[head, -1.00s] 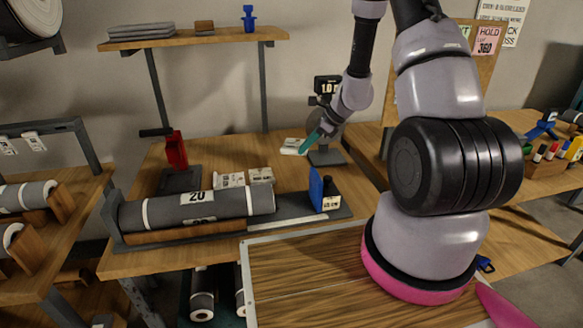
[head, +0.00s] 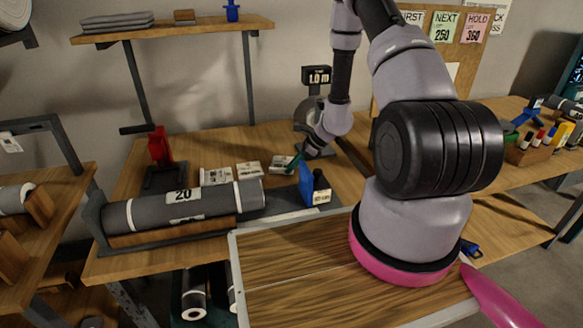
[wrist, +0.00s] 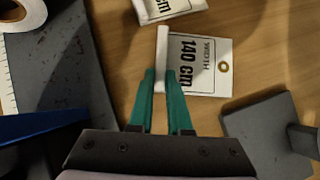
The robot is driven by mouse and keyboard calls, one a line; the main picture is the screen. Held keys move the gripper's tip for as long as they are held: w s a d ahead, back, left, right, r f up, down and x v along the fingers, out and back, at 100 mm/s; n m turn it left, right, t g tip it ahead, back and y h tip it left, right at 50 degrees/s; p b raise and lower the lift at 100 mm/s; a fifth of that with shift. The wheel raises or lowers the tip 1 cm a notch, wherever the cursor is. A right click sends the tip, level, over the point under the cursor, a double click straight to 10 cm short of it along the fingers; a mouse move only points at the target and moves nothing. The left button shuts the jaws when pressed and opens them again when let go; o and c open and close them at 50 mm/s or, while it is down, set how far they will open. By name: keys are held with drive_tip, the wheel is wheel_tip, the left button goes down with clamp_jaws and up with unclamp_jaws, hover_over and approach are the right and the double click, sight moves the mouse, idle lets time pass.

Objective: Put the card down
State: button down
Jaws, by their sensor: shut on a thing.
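The card is white with a brass eyelet and reads "WIDTH 140 cm" in the wrist view (wrist: 208,66). My gripper (wrist: 160,76), with teal fingers, is shut on the folded strip at the card's left edge. The card lies roughly flat, face up, on or just above the wooden table; I cannot tell if it touches. In the head view the card (head: 280,164) is at the right end of a row of cards, with my gripper (head: 294,162) at its right side.
Another card (wrist: 168,8) lies close beyond the held one. Two cards (head: 215,176) (head: 248,169) lie to the left. A blue block (head: 306,184) stands in front. A dark stand base (wrist: 270,130) is to the right. A grey roll (head: 165,207) lies at the front left.

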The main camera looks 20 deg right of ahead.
drive_tip(key=shift+f, duration=0.25)
drive_tip(key=c, duration=0.9)
unclamp_jaws()
drive_tip(key=shift+o, duration=0.2)
